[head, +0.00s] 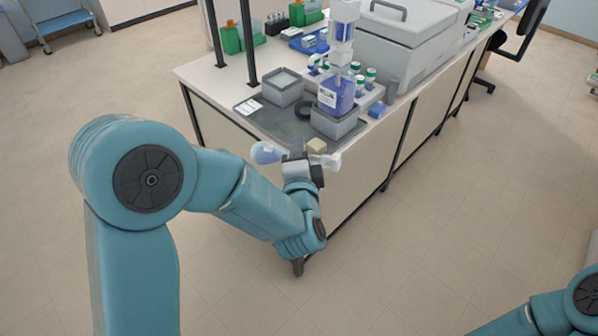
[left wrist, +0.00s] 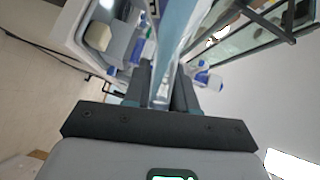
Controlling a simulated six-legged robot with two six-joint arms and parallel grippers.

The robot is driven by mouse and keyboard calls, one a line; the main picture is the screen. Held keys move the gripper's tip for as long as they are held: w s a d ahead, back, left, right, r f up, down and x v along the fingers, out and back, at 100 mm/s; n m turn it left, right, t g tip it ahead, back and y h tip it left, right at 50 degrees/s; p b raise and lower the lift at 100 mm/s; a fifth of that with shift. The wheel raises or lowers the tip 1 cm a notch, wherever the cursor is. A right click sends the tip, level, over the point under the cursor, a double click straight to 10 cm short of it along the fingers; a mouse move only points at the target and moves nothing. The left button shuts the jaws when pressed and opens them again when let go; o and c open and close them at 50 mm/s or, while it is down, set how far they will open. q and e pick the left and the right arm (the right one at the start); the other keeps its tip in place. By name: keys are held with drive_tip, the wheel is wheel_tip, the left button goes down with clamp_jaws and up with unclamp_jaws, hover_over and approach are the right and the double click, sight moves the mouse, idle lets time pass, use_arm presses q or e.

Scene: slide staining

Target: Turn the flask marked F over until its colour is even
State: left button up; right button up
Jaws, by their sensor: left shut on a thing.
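My left gripper (head: 299,155) is in front of the near end of the bench, at about the height of its top. It is shut on a pale blue flask (head: 266,152). The flask lies roughly on its side, with its blue part out to the left of the fingers. In the left wrist view the fingers (left wrist: 160,92) close on the flask (left wrist: 178,38), which reaches up out of the picture. No F mark is readable, and I cannot tell whether its colour is even. My right gripper is outside the views.
The bench has a dark tray (head: 262,118) at its near end, with a grey box (head: 283,88) and a bottle of blue-violet liquid (head: 337,96). Several green-capped bottles (head: 370,74) and a large grey case (head: 400,45) stand behind. The floor (head: 400,230) in front is clear.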

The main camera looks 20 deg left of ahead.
use_arm(q)
drive_tip(key=n+g+h+b, duration=0.1)
drive_tip(key=n+h+b, duration=0.1)
drive_tip(key=n, duration=0.3)
drive_tip(key=n+g+h+b, duration=0.1)
drive_tip(key=n+h+b, duration=0.1)
drive_tip(key=n+h, duration=0.2)
drive_tip(key=shift+w+n, duration=0.1)
drive_tip(key=shift+n, duration=1.1)
